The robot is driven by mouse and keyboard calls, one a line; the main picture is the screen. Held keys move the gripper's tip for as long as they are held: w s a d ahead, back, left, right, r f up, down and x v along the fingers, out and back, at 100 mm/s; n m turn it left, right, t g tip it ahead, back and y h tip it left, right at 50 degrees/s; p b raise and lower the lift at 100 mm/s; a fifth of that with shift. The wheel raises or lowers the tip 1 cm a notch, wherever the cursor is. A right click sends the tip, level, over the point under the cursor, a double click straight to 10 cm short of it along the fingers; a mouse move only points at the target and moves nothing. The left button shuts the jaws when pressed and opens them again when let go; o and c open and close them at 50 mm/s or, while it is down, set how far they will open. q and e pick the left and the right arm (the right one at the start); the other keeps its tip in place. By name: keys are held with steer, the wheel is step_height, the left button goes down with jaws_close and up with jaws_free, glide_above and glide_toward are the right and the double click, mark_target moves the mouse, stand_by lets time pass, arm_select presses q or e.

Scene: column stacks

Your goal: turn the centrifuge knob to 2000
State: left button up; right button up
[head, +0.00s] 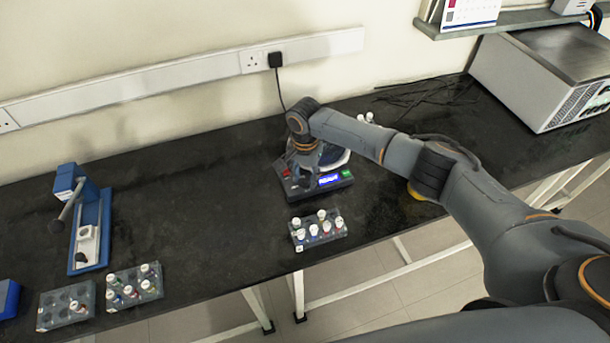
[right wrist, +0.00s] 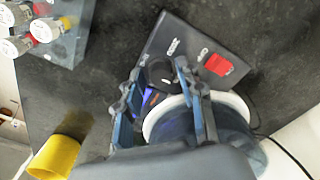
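The centrifuge (head: 342,187) stands on the black bench with its blue display (head: 329,180) lit; the digits are too small to read. My right gripper (head: 294,168) is over the left part of its front panel and hides the knob in the head view. In the right wrist view the dark round knob (right wrist: 160,71) shows between the two spread fingertips of the right gripper (right wrist: 158,76). The fingers are open, one on each side of the knob; I cannot tell whether they touch it. The white-rimmed bowl (right wrist: 155,118) is partly hidden behind the fingers. My left gripper is out of view.
The panel carries a red switch (right wrist: 218,64). A vial rack (head: 333,237) stands just in front of the centrifuge. A yellow object (right wrist: 54,158) lies near the bench edge. More racks (head: 148,293) and a blue press (head: 104,232) stand left; the bench between is clear.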

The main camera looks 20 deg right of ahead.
jaws_close()
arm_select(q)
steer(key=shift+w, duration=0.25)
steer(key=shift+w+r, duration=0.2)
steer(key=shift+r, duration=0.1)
arm_select(e)
steer(key=shift+n, duration=0.4)
steer(key=shift+n+p, duration=0.7)
steer(key=shift+n, duration=0.3)
steer(key=n+p, duration=0.1)
steer(key=n, duration=0.2)
steer(key=shift+n, duration=0.3)
steer(key=n, duration=0.5)
steer(key=shift+p, duration=0.4)
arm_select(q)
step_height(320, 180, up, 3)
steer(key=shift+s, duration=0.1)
arm_select(e)
steer(key=n, duration=0.6)
steer(key=shift+d, duration=0.1)
steer(key=shift+n, duration=0.4)
